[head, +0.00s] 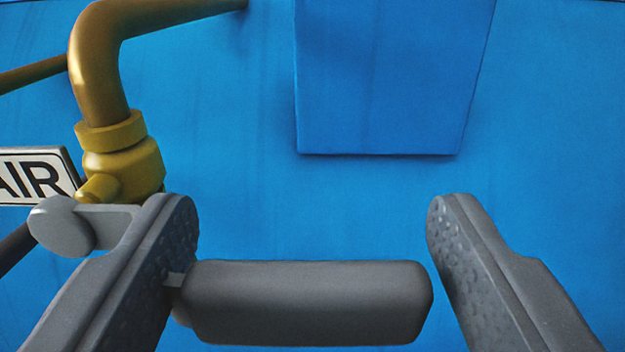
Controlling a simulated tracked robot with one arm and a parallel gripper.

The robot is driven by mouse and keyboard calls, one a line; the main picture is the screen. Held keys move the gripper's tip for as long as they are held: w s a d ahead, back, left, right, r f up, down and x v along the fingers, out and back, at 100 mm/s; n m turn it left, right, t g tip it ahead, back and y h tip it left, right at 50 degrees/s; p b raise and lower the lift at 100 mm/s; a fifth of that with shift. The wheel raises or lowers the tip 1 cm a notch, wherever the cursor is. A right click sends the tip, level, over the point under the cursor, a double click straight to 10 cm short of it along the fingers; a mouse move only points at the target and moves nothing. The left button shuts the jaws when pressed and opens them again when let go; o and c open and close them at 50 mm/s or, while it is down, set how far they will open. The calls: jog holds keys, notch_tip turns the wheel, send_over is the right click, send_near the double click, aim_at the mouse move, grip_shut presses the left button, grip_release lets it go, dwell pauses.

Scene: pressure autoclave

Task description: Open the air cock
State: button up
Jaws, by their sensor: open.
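The air cock's brass body (122,168) is at the left, below a curved brass pipe. A white AIR sign (30,177) is beside it. A dark grey handle (305,302) lies level across the lower middle, between my fingers. Its left end runs behind or against my left finger, and its right end is just short of the right finger. My gripper (313,210) is open, with one finger at each end of the handle. The left finger hides the join between handle and valve. A grey rounded lever end (65,225) shows left of that finger.
The blue wall (240,190) fills the background, with a raised blue panel (385,80) at the top middle. Brass pipe (95,60) runs along the upper left. A dark pipe (14,250) shows at the left edge. Room is free at the right.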

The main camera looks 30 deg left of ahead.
jog(key=shift+w+a, duration=0.2)
jog(key=shift+w, duration=0.05)
